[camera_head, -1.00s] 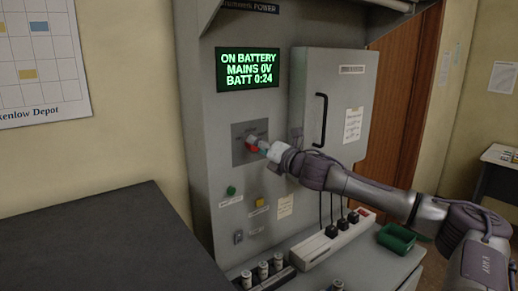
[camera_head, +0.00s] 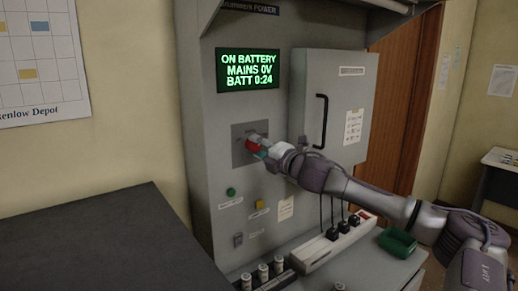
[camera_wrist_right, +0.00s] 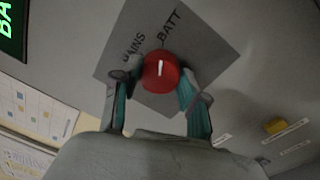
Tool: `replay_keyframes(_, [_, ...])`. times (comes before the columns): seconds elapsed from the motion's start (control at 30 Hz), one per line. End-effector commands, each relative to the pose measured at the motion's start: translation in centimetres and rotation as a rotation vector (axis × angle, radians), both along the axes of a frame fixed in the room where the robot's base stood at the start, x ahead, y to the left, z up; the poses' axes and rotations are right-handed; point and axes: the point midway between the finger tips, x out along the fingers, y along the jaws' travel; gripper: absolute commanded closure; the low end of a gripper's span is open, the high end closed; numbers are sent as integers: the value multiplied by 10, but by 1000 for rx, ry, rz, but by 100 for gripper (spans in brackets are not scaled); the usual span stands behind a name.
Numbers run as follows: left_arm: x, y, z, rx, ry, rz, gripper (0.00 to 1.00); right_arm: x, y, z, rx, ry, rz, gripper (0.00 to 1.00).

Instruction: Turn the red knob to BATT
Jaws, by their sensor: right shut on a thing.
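The red knob (camera_head: 254,146) sits on a dark square plate (camera_head: 240,153) on the grey console, below the green display. In the right wrist view the knob (camera_wrist_right: 160,73) shows its face with a short white mark. The mark points up in that picture, between the labels MAINS (camera_wrist_right: 131,50) and BATT (camera_wrist_right: 171,26), nearer the direction of BATT. My right gripper (camera_wrist_right: 160,80) is shut on the knob, one teal-padded finger on each side. In the head view the gripper (camera_head: 259,149) partly hides the knob and plate labels. My left gripper is not in view.
The display (camera_head: 247,69) reads ON BATTERY, MAINS 0V, BATT 0:24. A cabinet door with a black handle (camera_head: 320,121) stands right of the knob.

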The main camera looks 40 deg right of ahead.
Motion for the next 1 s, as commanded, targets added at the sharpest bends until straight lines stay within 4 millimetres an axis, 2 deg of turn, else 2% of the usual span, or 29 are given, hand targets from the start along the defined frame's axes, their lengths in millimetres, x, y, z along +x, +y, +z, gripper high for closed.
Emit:
replay_keyframes(0.27, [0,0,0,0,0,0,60,0,0,-1,5,1,0,92])
replay_keyframes(0.3, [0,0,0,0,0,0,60,0,0,-1,5,1,0,54])
replay_keyframes(0.43, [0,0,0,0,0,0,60,0,0,-1,4,1,0,32])
replay_keyframes(0.77, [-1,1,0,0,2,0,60,0,0,1,2,0,0,32])
replay_keyframes(1.0, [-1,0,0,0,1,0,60,0,0,17,2,-6,-1,32])
